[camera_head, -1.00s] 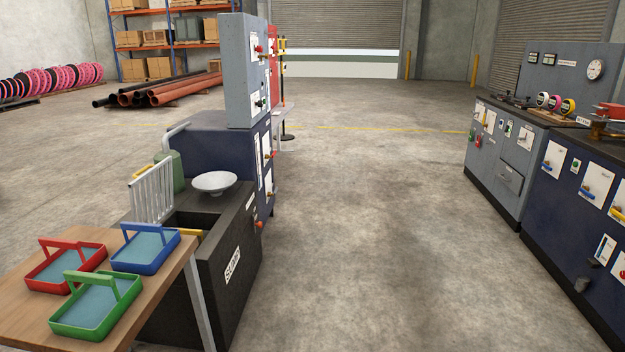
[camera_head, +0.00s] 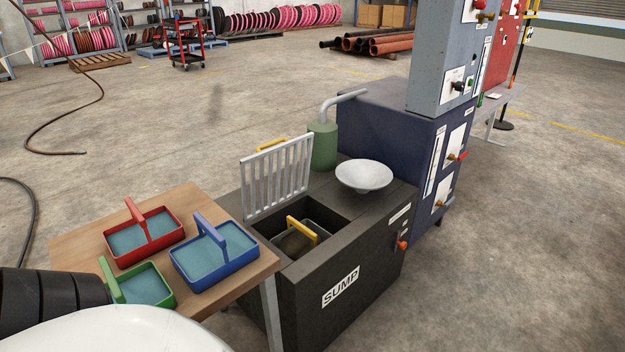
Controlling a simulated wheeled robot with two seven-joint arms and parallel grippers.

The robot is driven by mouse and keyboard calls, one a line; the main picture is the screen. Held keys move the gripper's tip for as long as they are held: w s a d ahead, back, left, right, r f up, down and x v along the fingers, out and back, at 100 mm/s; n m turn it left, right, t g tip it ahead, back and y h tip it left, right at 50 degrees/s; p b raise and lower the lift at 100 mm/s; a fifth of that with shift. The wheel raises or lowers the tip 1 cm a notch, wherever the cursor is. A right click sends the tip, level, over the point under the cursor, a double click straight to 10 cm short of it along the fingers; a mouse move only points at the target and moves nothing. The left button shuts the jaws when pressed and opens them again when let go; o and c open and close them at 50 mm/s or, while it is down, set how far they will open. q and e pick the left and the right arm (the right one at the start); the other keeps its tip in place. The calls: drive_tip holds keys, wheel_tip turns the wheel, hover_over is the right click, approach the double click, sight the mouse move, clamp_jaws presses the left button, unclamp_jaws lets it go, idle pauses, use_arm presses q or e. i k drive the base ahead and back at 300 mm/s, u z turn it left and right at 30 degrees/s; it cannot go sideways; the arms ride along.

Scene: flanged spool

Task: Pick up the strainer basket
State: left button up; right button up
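A basket with a yellow handle (camera_head: 303,229) sits inside the open square well of the black sump box (camera_head: 330,298). A dark brownish mass lies in it, and the well's walls hide its lower part. Three more handled baskets with blue mesh-like bottoms stand on a wooden table (camera_head: 75,247) beside the sump: a red basket (camera_head: 171,234), a blue basket (camera_head: 250,243) and a green basket (camera_head: 162,301). The green one is partly hidden by my white body part in front. Neither of my grippers is in view.
A white grate (camera_head: 275,178) stands upright at the well's back left edge. A pale bowl (camera_head: 364,175) and a green canister (camera_head: 323,146) stand by the well. A blue cabinet (camera_head: 385,125) rises behind. The floor right of the sump is clear.

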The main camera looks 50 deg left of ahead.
sight(303, 236)
drive_tip(key=u, duration=2.1)
drive_tip(key=k, duration=0.3)
drive_tip(key=z, duration=2.2)
drive_tip(key=i, duration=1.65)
drive_tip(key=u, duration=1.5)
drive_tip(key=i, duration=0.8)
drive_tip(key=u, duration=0.65)
drive_tip(key=i, duration=0.4)
